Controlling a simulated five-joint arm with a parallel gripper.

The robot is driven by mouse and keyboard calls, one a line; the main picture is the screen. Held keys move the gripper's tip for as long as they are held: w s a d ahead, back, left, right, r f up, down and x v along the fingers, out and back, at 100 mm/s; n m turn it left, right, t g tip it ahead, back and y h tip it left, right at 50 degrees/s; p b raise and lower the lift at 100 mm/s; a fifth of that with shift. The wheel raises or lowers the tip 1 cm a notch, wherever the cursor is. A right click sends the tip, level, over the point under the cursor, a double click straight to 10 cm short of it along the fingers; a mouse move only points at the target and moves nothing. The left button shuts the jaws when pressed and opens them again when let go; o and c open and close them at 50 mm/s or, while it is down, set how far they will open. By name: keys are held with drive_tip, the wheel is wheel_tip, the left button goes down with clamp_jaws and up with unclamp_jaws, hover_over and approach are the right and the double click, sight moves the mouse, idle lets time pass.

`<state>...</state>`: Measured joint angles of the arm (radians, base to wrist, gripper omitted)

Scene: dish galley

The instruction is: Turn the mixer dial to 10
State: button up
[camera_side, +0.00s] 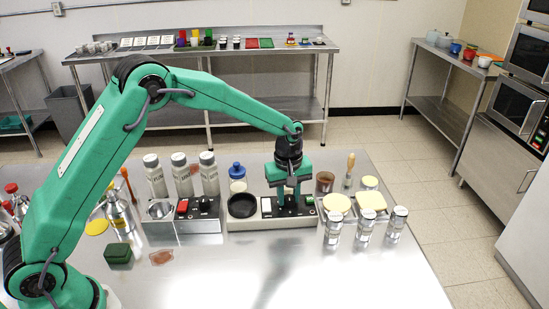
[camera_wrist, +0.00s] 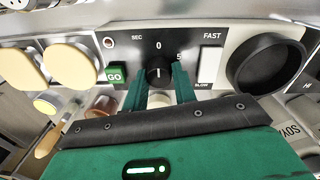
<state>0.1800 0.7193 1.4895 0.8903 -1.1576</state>
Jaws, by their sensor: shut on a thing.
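The mixer (camera_side: 245,224) is a pale unit on the steel table with a dark control panel. In the wrist view its black dial (camera_wrist: 158,74) sits between my fingers, below the printed 0, with a 5 to the right. A short white mark on the dial appears to point toward 0. No 10 is readable; my fingers cover the lower part of the scale. My gripper (camera_wrist: 159,88) is shut on the dial, one finger on each side. In the side view my gripper (camera_side: 289,202) points straight down onto the panel and hides the dial.
In the wrist view a green GO button (camera_wrist: 116,75) is left of the dial, and a white FAST/SLOW switch (camera_wrist: 209,65) and a round black cup (camera_wrist: 268,63) are right. Several labelled bottles (camera_side: 182,174) stand behind, and clear jars (camera_side: 365,225) stand right.

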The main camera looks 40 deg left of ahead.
drive_tip(key=shift+m, duration=0.4)
drive_tip(key=m, duration=0.5)
drive_tip(key=shift+a, duration=0.1)
drive_tip(key=m, duration=1.1)
drive_tip(key=shift+w+m+g, duration=0.1)
drive_tip(key=shift+m+g, duration=0.2)
drive_tip(key=shift+m, duration=0.1)
drive_tip(key=m, duration=0.5)
drive_tip(key=shift+m, duration=0.3)
drive_tip(key=o, duration=1)
